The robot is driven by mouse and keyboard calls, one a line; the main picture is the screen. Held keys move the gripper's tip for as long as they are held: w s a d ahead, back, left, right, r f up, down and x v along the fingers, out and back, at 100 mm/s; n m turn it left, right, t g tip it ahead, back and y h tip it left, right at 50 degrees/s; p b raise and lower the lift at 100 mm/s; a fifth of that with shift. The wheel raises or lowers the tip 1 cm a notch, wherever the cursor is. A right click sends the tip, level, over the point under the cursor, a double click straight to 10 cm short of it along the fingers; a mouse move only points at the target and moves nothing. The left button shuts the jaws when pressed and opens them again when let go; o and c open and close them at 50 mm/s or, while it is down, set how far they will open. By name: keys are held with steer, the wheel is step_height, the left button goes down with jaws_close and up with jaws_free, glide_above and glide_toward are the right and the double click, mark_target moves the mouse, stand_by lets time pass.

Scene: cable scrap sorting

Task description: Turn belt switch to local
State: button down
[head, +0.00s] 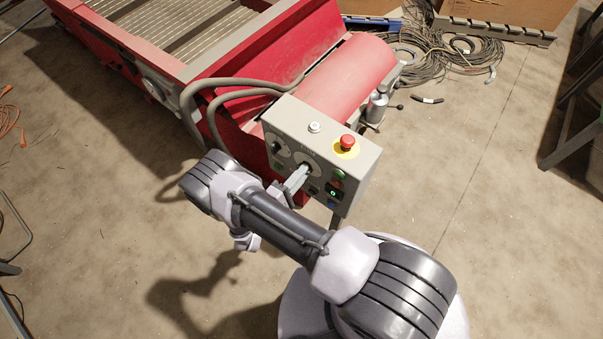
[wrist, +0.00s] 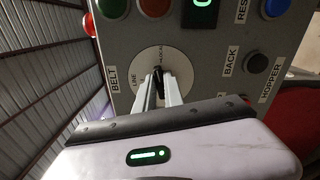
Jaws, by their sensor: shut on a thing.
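The belt switch is a black knob (wrist: 158,76) on a round white dial plate (wrist: 149,62), beside a BELT label (wrist: 114,78). LINE is printed on the plate's left side, and small print that seems to read LOCAL is near its top. My gripper (wrist: 159,88) is shut on the knob, one finger on each side. The knob stands roughly upright in the wrist view; its exact pointer position is partly hidden by the fingers. In the head view my gripper (head: 299,175) reaches the front of the grey control box (head: 361,165).
A red emergency button (head: 347,142) and a white button (head: 314,127) sit on top of the box. The red conveyor (head: 345,75) stands behind.

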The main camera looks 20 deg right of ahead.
steer(key=shift+f+m, duration=0.1)
steer(key=shift+m, duration=1.1)
steer(key=c, duration=1.4)
jaws_free()
steer(key=shift+c, duration=0.2)
steer(key=shift+a, duration=0.1)
steer(key=p+v, duration=0.2)
steer(key=v, duration=1.5)
steer(key=shift+s, duration=0.15)
steer(key=shift+a, duration=0.1)
